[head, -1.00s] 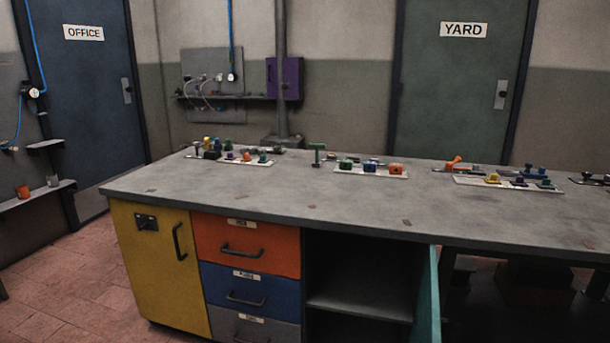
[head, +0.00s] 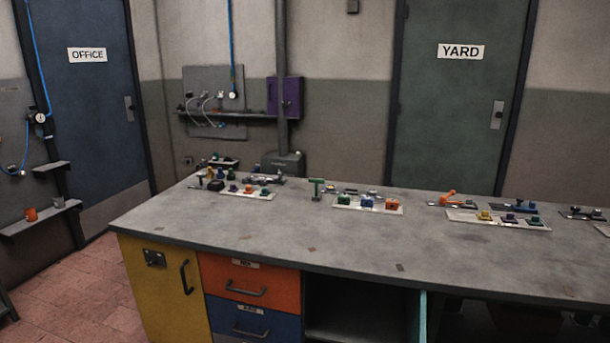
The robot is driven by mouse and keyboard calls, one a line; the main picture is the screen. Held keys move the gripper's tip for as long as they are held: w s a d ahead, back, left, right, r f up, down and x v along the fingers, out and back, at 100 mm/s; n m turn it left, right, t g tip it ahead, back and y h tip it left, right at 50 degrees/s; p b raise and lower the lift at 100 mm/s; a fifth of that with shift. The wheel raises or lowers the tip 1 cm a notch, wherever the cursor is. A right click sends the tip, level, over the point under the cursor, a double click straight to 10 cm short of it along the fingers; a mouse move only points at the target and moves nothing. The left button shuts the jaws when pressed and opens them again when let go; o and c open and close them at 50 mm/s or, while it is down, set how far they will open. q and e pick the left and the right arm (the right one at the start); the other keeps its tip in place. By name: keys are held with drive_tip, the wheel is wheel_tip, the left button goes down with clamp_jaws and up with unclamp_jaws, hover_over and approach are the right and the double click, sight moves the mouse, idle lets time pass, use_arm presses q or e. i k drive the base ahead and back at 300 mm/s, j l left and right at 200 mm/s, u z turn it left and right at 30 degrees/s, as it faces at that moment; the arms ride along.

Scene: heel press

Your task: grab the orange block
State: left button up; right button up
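An orange block (head: 392,205) sits at the right end of a white tray (head: 345,206) on the workbench, beside a blue block (head: 367,202) and a green block (head: 344,199). A smaller orange piece (head: 249,189) lies on another pale tray to the left, between a purple and a blue-green piece. An orange handled item (head: 448,197) stands further right. I cannot tell which one the task means. Neither of my grippers is in view.
The grey workbench top (head: 300,235) is mostly clear along its front. A third tray (head: 498,220) with small coloured pieces lies at the right. A green upright piece (head: 316,187) stands left of the middle tray. A teal open door (head: 423,318) sticks out below the bench.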

sight(391, 204)
drive_tip(key=k+l, duration=0.1)
drive_tip(key=l, duration=0.3)
drive_tip(key=k+l, duration=0.1)
drive_tip(key=l, duration=0.3)
drive_tip(key=k+l, duration=0.1)
drive_tip(key=l, duration=0.65)
drive_tip(key=i+j, duration=0.2)
drive_tip(key=j, duration=0.2)
drive_tip(key=i+j, duration=0.2)
drive_tip(key=j, duration=0.2)
drive_tip(key=i+j, duration=0.2)
drive_tip(key=j, duration=0.2)
drive_tip(key=i+j, duration=0.2)
drive_tip(key=j, duration=0.15)
drive_tip(key=i+j, duration=0.2)
drive_tip(key=j, duration=0.2)
